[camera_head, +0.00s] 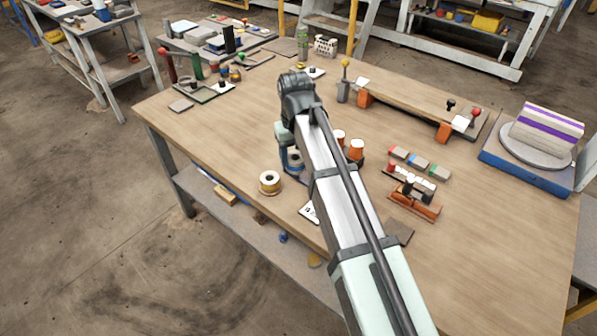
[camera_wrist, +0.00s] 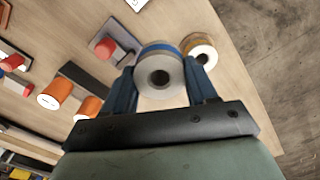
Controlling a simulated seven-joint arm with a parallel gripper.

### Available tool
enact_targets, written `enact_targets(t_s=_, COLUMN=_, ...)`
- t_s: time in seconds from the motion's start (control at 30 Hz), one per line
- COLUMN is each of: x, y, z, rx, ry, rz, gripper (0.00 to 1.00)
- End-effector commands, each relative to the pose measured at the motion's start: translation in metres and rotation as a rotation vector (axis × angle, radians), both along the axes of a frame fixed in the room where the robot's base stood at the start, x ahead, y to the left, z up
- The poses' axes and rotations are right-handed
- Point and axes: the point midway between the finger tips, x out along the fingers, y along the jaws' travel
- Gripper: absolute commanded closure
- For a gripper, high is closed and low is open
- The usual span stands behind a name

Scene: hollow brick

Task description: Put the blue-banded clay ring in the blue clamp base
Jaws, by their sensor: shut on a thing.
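The blue-banded clay ring (camera_wrist: 160,75) is a pale ring with a dark center hole, seen between the two blue fingers of my gripper (camera_wrist: 163,88) in the wrist view. My gripper is shut on it. In the head view the ring (camera_head: 294,160) shows beside my gripper (camera_head: 288,155), partly hidden by my arm. I cannot tell its height above the table. I cannot single out the blue clamp base with certainty; several small fixtures stand at the back left, one with a dark knob (camera_head: 223,84).
An orange-banded ring (camera_head: 270,182) lies on the table close by; it also shows in the wrist view (camera_wrist: 200,52). Orange spools (camera_head: 356,149) stand to the right. A blue turntable base (camera_head: 510,164) carries a striped block (camera_head: 545,130).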

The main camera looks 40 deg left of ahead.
Motion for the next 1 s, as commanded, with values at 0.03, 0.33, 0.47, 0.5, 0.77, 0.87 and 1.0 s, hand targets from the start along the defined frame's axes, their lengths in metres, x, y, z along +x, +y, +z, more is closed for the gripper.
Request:
enact_targets(t_s=0.03, x=0.019, y=0.015, z=0.003, rx=0.0, ry=0.0, rz=-0.039, gripper=0.77)
enact_targets(t_s=0.33, x=0.074, y=0.046, z=0.007, rx=0.0, ry=0.0, rz=-0.218, gripper=0.77)
enact_targets(t_s=0.47, x=0.079, y=0.048, z=0.0, rx=0.0, ry=0.0, rz=-0.239, gripper=0.77)
enact_targets(t_s=0.5, x=0.079, y=0.048, z=-0.004, rx=0.0, ry=0.0, rz=-0.241, gripper=0.77)
enact_targets(t_s=0.77, x=0.078, y=0.047, z=-0.045, rx=-0.002, ry=0.001, rz=-0.24, gripper=0.77)
enact_targets(t_s=0.87, x=0.078, y=0.048, z=-0.054, rx=0.0, ry=0.0, rz=-0.24, gripper=0.77)
enact_targets(t_s=1.0, x=0.078, y=0.048, z=-0.064, rx=-0.001, ry=0.001, rz=-0.239, gripper=0.77)
